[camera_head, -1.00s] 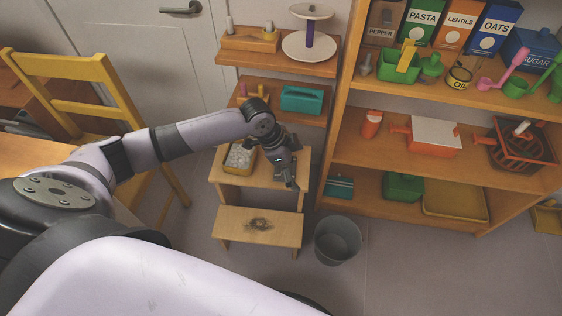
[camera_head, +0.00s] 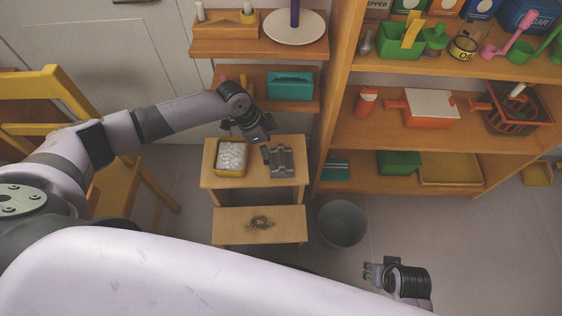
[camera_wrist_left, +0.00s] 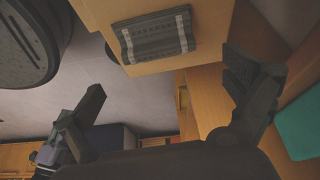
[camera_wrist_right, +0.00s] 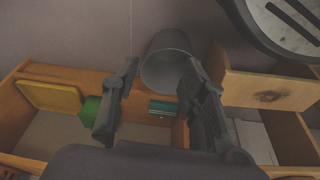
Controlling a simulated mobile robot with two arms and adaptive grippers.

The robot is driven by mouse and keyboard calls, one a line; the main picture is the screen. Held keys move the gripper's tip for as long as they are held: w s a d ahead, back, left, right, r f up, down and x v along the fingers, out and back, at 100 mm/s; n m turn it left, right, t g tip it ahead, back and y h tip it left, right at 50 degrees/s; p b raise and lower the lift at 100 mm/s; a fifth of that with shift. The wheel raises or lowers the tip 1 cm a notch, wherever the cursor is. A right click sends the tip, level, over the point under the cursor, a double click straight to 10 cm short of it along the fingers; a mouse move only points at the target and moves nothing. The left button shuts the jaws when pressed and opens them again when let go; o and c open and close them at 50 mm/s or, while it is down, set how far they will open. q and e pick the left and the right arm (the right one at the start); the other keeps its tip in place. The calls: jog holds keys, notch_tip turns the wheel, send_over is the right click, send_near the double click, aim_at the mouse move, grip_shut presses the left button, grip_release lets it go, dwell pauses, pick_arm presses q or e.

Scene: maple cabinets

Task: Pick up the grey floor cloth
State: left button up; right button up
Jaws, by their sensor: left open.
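The grey floor cloth (camera_head: 281,162) lies folded, with lighter stripes, on the right half of the step stool's top (camera_head: 255,182). It also shows at the top of the left wrist view (camera_wrist_left: 157,37), between and beyond the fingers. My left gripper (camera_head: 262,147) is open and empty at the back of the stool top, behind and a little left of the cloth, not around it. Its spread fingers fill the sides of the left wrist view (camera_wrist_left: 165,85). My right gripper (camera_head: 370,271) is open and empty, low at the front right; its fingers show in the right wrist view (camera_wrist_right: 160,75).
A yellow box of white pieces (camera_head: 231,157) stands left of the cloth. The stool's lower step (camera_head: 235,225) has a dark stain. A grey bucket (camera_head: 342,223) stands right of it. Shelves (camera_head: 400,180) rise behind and right; a yellow chair (camera_head: 60,85) is left. Front-right floor is open.

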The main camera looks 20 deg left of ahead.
pick_arm(q)
jog(key=b+x, duration=0.1)
jog(key=x, duration=0.5)
jog(key=shift+s+f+b, duration=0.1)
jog(key=shift+f+b, duration=0.1)
jog(key=shift+b, duration=0.1)
jog(key=shift+d+f, duration=0.1)
jog(key=shift+f, duration=0.15)
jog(key=c, duration=1.1)
pick_arm(e)
jog(key=w+v, duration=0.1)
jog(key=v, duration=0.5)
jog(key=shift+w+r, duration=0.35)
jog(key=shift+r, duration=0.25)
pick_arm(q)
jog(key=shift+r, duration=0.1)
jog(key=shift+r, duration=0.2)
notch_tip(320, 180, up, 9)
jog(key=p, duration=0.2)
jog(key=shift+f+p, duration=0.1)
jog(key=shift+p, duration=0.25)
notch_tip(320, 180, up, 9)
jog(key=p, duration=0.2)
send_over(282, 157)
jog(key=shift+r, duration=0.9)
pick_arm(e)
jog(key=s+f, duration=0.4)
jog(key=f, duration=1.1)
jog(key=shift+d+f+g, duration=0.2)
jog(key=shift+f+g, duration=0.1)
